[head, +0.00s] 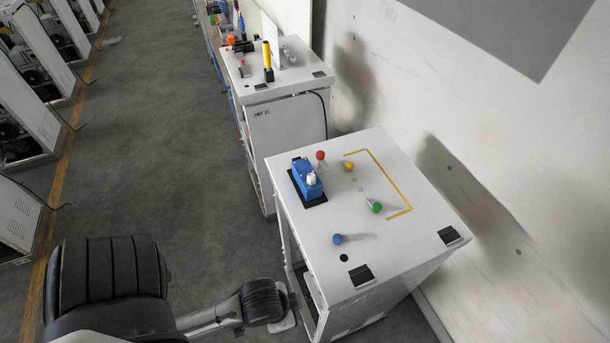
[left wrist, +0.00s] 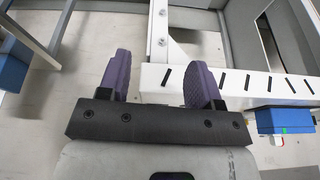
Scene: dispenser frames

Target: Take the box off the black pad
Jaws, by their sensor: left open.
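A blue box (head: 305,177) with a white rounded part on top sits on the black pad (head: 317,200), near the left edge of the nearer cabinet's white top. The pad's dark border shows around the box. My left arm comes in low in the head view and ends beside the cabinet's near left side, below its top. My left gripper (left wrist: 160,63) has its two purple fingers apart with nothing between them. It is clear of the box. My right gripper is in neither view.
Red (head: 320,155), yellow (head: 349,166), green (head: 376,207) and blue (head: 337,239) knobs stand on the cabinet top. A yellow line (head: 390,182) marks its right part. A white slotted beam (left wrist: 240,86) lies close to my left fingers. A second cabinet (head: 285,125) stands behind.

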